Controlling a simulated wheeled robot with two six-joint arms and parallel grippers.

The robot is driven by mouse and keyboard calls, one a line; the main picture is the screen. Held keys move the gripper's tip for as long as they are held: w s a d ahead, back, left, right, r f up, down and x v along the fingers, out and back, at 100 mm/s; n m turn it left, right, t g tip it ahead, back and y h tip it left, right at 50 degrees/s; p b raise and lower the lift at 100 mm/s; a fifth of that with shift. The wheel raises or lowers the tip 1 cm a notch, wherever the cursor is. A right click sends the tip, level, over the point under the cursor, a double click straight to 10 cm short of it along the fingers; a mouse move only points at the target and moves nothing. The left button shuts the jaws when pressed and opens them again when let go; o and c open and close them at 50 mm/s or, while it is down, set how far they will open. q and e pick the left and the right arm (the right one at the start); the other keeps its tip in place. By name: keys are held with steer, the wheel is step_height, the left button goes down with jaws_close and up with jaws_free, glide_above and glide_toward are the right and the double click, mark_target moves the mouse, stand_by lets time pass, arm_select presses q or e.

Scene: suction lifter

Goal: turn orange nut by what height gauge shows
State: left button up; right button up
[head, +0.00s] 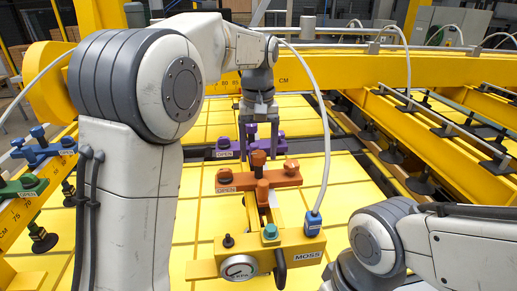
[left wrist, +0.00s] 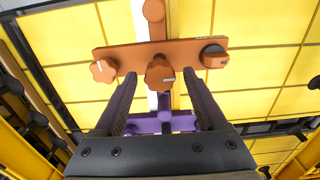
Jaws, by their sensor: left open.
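An orange clamp plate (head: 262,181) sits across a yellow bar, with an "OPEN" label at its left. Its middle nut (head: 258,158) is a lobed knob; it shows in the left wrist view (left wrist: 160,74) between my fingertips. A lobed orange knob (left wrist: 103,71) and a dark-topped knob (left wrist: 214,56) stand at the plate's ends. My left gripper (head: 258,150) points down over the middle nut, open, a finger on each side, apparently not touching. Height scales marked in CM run along the yellow beams, at the left (head: 18,216) and back (head: 230,83). My right gripper is out of view.
A purple clamp (head: 228,148) lies just behind the orange one. A round kPa dial (head: 239,267), a teal knob (head: 270,231) and a blue hose plug (head: 312,224) are in front. Blue (head: 45,148) and green (head: 24,187) clamps are at the left.

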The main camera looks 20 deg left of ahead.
mark_target(258, 153)
arm_select(q)
steer(key=shift+r, duration=0.1)
steer(key=shift+r, duration=0.3)
step_height(258, 153, up, 10)
steer(key=shift+f+b, duration=0.15)
steer(key=shift+b, duration=0.2)
